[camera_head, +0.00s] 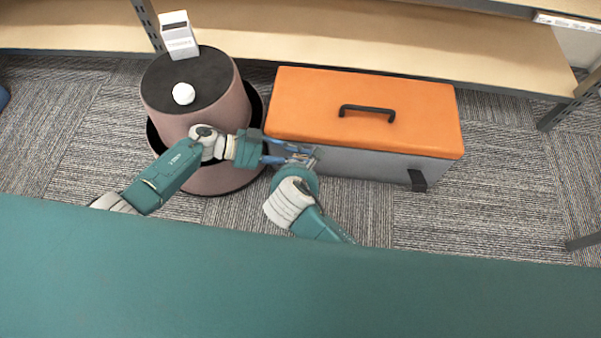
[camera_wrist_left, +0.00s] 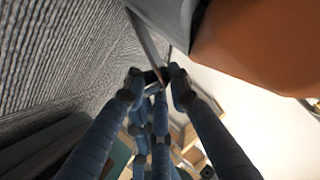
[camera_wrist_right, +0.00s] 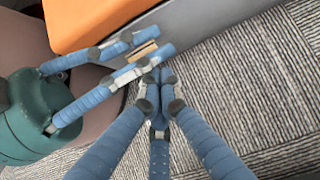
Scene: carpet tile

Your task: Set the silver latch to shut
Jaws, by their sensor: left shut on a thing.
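A grey box (camera_head: 355,166) with an orange lid (camera_head: 420,115) stands on the carpet; the lid lies down on it. The silver latch (camera_head: 308,153) is on the box's front near its left end, mostly hidden by my grippers. My left gripper (camera_head: 297,154) reaches in from the left and is shut on the latch; its fingertips (camera_wrist_left: 160,75) meet around a small thin piece in the left wrist view. In the right wrist view a tan-looking piece (camera_wrist_right: 146,49) shows between the left fingers. My right gripper (camera_wrist_right: 158,78) has its fingertips together, empty, just below the left fingers.
A black latch (camera_head: 417,180) is on the box's front right, and a black handle (camera_head: 367,109) on the lid. A round pinkish stool (camera_head: 165,120) stands close left, with a white ball (camera_head: 184,94) on it. A wooden shelf (camera_head: 400,40) runs behind. Carpet is free at right.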

